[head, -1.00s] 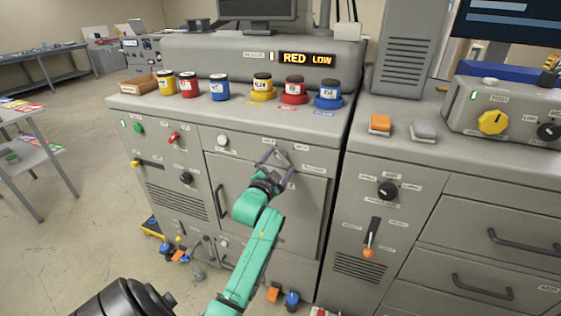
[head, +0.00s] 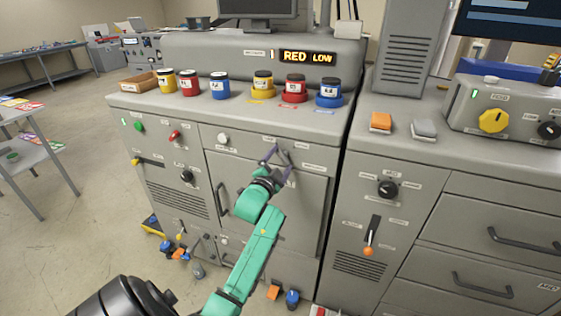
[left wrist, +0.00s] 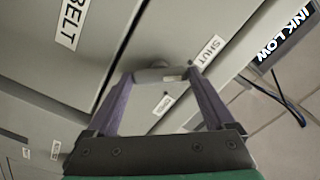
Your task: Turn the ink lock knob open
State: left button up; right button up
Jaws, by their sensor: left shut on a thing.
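A small grey knob (left wrist: 160,73) sits on the grey cabinet front in the left wrist view, beside a label reading SHUT (left wrist: 208,51). Another label (left wrist: 163,104), too blurred to read, lies on its near side. My left gripper (head: 278,152) is at the top of the cabinet door in the head view. Its two purple fingers are shut on the knob, one on each side, in the left wrist view (left wrist: 157,77). The gripper hides the knob in the head view. My right gripper is not in view.
A display (head: 307,57) above the counter reads RED LOW. Several ink jars, including a red one (head: 294,89), stand on the counter's back. A dark door handle (head: 222,201) is left of my arm. A black knob (head: 387,189) is on the cabinet to the right.

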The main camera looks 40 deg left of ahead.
pick_arm(q)
jog(key=m, duration=0.4)
jog(key=shift+f, duration=0.15)
jog(key=m+b, duration=0.1)
jog(key=m, duration=0.3)
jog(key=shift+m, duration=0.3)
jog(key=m, duration=0.3)
jog(key=shift+m, duration=0.3)
jog(key=m, duration=0.4)
jog(key=shift+m, duration=0.3)
jog(key=o, duration=1.1)
jog(key=shift+s, duration=0.1)
